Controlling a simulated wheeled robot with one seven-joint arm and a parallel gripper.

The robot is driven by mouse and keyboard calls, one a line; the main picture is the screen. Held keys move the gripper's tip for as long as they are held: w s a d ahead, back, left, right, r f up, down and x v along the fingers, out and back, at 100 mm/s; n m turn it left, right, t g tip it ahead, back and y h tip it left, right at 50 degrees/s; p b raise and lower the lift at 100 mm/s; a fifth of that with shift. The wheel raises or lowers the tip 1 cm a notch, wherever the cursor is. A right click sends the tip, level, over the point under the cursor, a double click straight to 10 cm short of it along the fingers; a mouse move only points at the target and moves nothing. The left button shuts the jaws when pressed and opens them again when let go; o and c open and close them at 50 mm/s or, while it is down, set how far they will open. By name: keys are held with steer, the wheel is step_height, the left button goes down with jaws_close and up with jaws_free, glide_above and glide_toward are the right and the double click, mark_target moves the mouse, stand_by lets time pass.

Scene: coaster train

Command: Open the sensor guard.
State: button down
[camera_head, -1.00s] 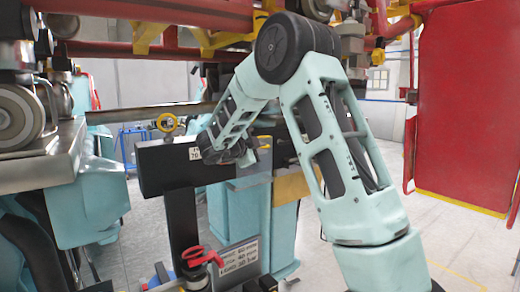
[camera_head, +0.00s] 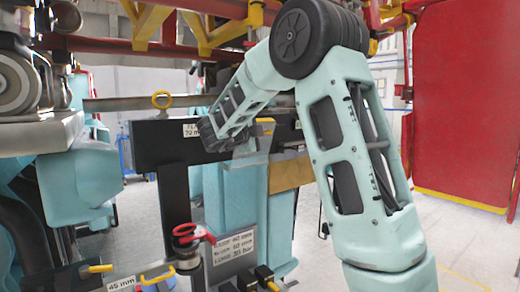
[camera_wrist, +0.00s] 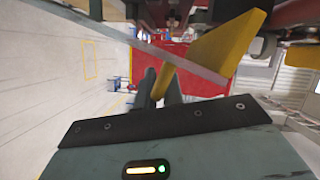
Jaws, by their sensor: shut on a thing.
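In the wrist view, the two dark fingers of my gripper (camera_wrist: 160,88) are shut on a narrow yellow piece (camera_wrist: 160,80). A broad yellow plate (camera_wrist: 228,45) stands just beyond, beside a long grey bar (camera_wrist: 180,55); I cannot tell whether it joins the gripped piece. In the head view my arm reaches to a black housing (camera_head: 158,150) with a white label, and my fingertips are hidden there. I cannot tell for sure which part is the sensor guard or whether it is open.
A red panel (camera_head: 462,110) stands at the right. Pale floor shows between the structures.

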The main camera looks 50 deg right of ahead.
steer(key=s+f+m+g+h+b, duration=0.2)
steer(key=f+m+b, duration=0.7)
steer(key=b, duration=1.6)
steer(key=s+a+f+m+g+h+b, duration=0.1)
steer(key=f+m+b, duration=0.9)
steer(key=b, duration=1.5)
steer(key=shift+s+g+h, duration=0.5)
steer(key=shift+s+h, duration=0.45)
steer(key=shift+h, duration=0.25)
steer(key=shift+a, duration=0.1)
steer(key=c, duration=1.8)
jaws_free()
